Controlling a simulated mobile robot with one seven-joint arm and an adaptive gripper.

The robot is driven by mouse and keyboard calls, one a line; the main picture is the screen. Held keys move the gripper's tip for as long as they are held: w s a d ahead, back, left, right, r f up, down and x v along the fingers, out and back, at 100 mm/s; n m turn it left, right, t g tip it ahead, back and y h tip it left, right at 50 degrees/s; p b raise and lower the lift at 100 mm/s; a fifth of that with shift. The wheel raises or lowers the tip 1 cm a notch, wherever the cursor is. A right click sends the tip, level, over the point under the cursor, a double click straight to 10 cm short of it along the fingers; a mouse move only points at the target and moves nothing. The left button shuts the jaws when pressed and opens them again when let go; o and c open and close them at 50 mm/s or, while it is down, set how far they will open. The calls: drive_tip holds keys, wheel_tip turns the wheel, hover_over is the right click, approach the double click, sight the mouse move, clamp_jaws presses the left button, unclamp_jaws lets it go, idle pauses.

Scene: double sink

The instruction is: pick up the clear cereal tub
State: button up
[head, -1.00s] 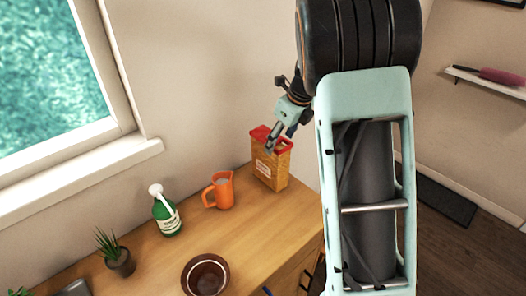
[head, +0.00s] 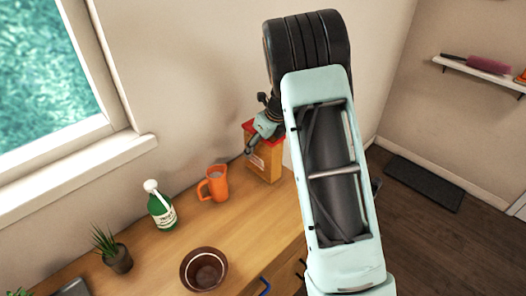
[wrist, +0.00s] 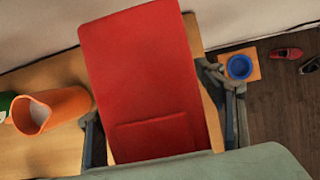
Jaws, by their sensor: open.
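The clear cereal tub (head: 265,162), with orange-yellow contents, a pale label and a red lid, stands upright at the far right end of the wooden counter in the head view. My gripper (head: 250,150) is at its upper part, partly in front of it. In the wrist view the red lid (wrist: 148,80) fills the middle. The open fingers (wrist: 160,135) are on either side of the lid, one left and one right. I cannot tell whether they touch the tub. The tub's body is hidden below the lid in the wrist view.
An orange pitcher (head: 214,184) stands just left of the tub and shows in the wrist view (wrist: 50,110). A green-and-white bottle (head: 161,207), a brown bowl (head: 204,270) and a potted plant (head: 113,250) stand further along the counter. The wall is close behind.

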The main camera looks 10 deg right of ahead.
drive_tip(key=shift+w+a+f, duration=0.1)
drive_tip(key=shift+f, duration=0.3)
drive_tip(key=shift+f, duration=0.15)
drive_tip(key=c, duration=1.7)
drive_tip(key=v, duration=0.9)
drive_tip(key=shift+s+d+r+b, duration=0.2)
drive_tip(key=shift+s+d+b, duration=0.1)
drive_tip(key=shift+s+b, duration=0.05)
drive_tip(key=s+d+r, duration=0.1)
drive_tip(key=s, duration=0.1)
drive_tip(key=s+d+r, duration=0.2)
drive_tip(key=s, duration=0.1)
drive_tip(key=s+d+r+b, duration=0.1)
drive_tip(key=s+d, duration=0.1)
drive_tip(key=s, duration=0.1)
drive_tip(key=shift+d+r, duration=0.2)
drive_tip(key=shift+r, duration=0.15)
